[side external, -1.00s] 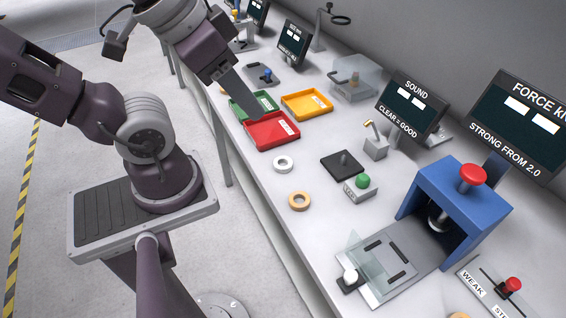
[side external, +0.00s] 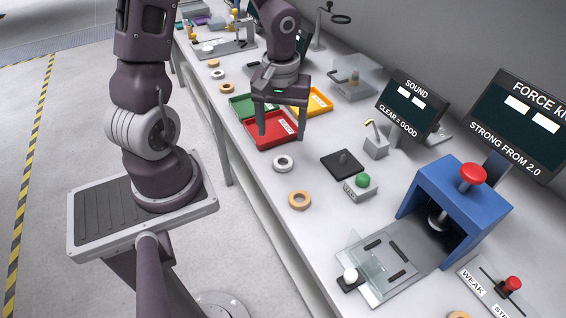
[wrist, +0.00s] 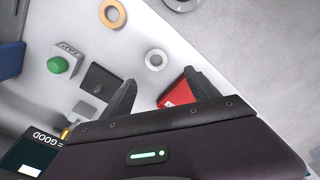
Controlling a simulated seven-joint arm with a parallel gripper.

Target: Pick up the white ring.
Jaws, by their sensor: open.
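The white ring (side external: 283,163) lies flat on the bench in front of the red tray, in the side external view. It also shows in the wrist view (wrist: 156,60), beyond my fingertips. My gripper (side external: 282,137) is open and empty, pointing down over the red tray (side external: 262,143), behind the ring and higher than it. In the wrist view my two dark fingers (wrist: 162,88) stand apart with nothing between them, and the ring is apart from both. The fingers and palm hide parts of the trays.
A tan ring (side external: 300,200) lies nearer the front of the bench. A black square plate (side external: 342,165) and a box with a green button (side external: 362,182) are to the right. Green (side external: 240,107) and yellow (side external: 322,100) trays adjoin the red one. Bare bench surrounds the white ring.

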